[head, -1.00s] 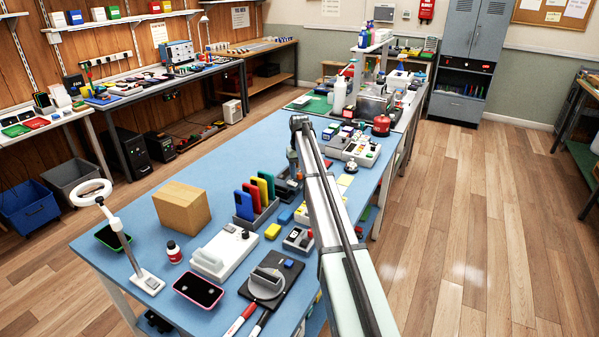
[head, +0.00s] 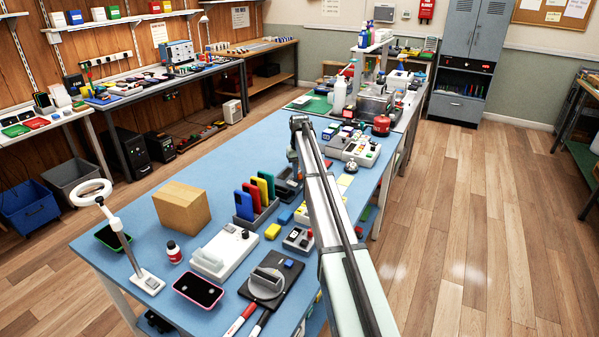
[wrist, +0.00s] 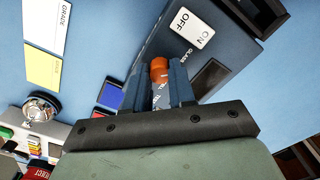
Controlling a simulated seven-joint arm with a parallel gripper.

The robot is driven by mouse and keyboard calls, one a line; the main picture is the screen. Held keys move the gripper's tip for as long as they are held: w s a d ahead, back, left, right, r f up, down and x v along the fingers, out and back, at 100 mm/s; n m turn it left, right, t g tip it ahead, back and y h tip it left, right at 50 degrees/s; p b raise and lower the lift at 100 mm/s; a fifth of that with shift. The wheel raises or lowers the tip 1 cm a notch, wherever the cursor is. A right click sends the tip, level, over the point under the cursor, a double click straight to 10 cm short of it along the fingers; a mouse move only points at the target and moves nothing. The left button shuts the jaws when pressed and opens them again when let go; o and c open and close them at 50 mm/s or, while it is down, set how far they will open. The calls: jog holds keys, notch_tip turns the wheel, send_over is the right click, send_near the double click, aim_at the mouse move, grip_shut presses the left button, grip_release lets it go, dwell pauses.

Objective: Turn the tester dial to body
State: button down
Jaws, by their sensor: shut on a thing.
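The tester (wrist: 222,62) is a dark blue-grey box in the wrist view, with a white ON/OFF label and the word GLASS on its face. An orange-brown knob, which I take for the dial (wrist: 159,72), stands between the fingers of my gripper (wrist: 160,64), which is shut on it. Part of the knob and the lettering around it are hidden by the fingers, so I cannot read its setting. In the head view my gripper (head: 292,167) is low over the dark tester (head: 285,189), partly behind my arm.
A chrome bell (wrist: 41,108) and yellow and white cards (wrist: 45,66) lie beside the tester. A control box (head: 354,151) is at the right.

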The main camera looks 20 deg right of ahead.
aim_at(300, 173)
jog(key=m, duration=0.4)
jog(key=shift+m, duration=2)
jog(key=c, duration=0.9)
grip_release()
jog(key=shift+c, duration=0.2)
notch_tip(300, 173, up, 14)
jog(key=shift+d+f, duration=0.1)
